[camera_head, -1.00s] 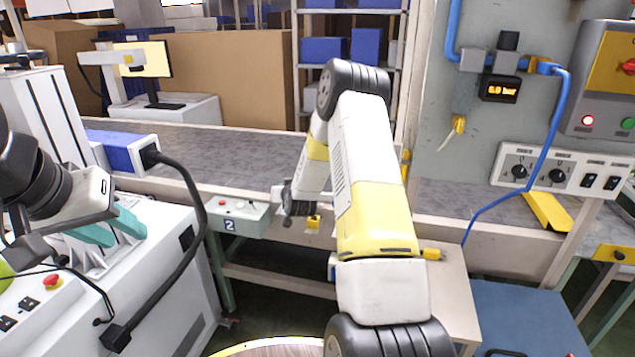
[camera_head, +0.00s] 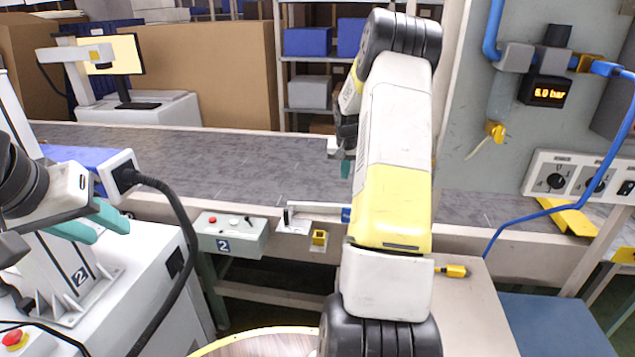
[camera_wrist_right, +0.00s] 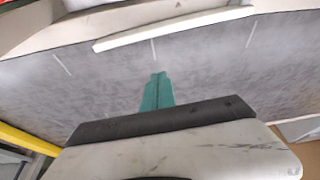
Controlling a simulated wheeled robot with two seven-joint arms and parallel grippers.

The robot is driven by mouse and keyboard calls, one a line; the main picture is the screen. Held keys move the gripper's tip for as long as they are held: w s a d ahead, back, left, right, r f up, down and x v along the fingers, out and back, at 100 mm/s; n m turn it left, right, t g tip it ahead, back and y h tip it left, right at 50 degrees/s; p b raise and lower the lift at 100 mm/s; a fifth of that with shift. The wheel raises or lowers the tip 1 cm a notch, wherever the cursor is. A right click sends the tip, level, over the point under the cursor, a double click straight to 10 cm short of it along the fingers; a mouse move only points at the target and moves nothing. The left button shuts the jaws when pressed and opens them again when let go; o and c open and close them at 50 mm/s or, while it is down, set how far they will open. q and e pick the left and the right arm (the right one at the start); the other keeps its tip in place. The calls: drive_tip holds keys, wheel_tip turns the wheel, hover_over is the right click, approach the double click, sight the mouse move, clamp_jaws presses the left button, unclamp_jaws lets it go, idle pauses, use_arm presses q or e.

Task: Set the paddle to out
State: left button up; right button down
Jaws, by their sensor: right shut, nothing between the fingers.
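A thin pale bar, which looks like the paddle (camera_head: 318,207), lies along the conveyor's front edge in the head view. Its left end sits at a small bracket (camera_head: 293,226); a blue part shows at its right end, partly hidden by my right arm. A pale bar also shows across the belt's edge in the right wrist view (camera_wrist_right: 175,29). My right gripper (camera_head: 346,168) is over the belt, beyond the bar, mostly hidden behind its own arm. Its teal fingers are together and empty in the wrist view (camera_wrist_right: 158,76), apart from the bar. My left gripper (camera_head: 98,224) is open and empty at far left.
The grey conveyor belt (camera_head: 230,165) is clear near my right gripper. A control box marked 2 (camera_head: 230,236) hangs at its front. A white machine (camera_head: 150,270) with a black cable stands left. A wall panel with blue hose (camera_head: 495,25) is right.

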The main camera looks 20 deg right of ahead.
sight(344, 205)
drive_tip(key=x, duration=0.9)
drive_tip(key=shift+f, duration=0.15)
drive_tip(key=shift+a+f, duration=0.1)
drive_tip(key=shift+f, duration=0.25)
drive_tip(key=shift+s+a+r, duration=0.1)
drive_tip(key=shift+s+a, duration=0.3)
drive_tip(key=shift+s, duration=0.45)
drive_tip(key=shift+s+a, duration=0.4)
drive_tip(key=shift+s, duration=0.45)
drive_tip(key=shift+s+a+m, duration=0.4)
drive_tip(key=shift+s+a, duration=0.05)
drive_tip(key=shift+s, duration=0.6)
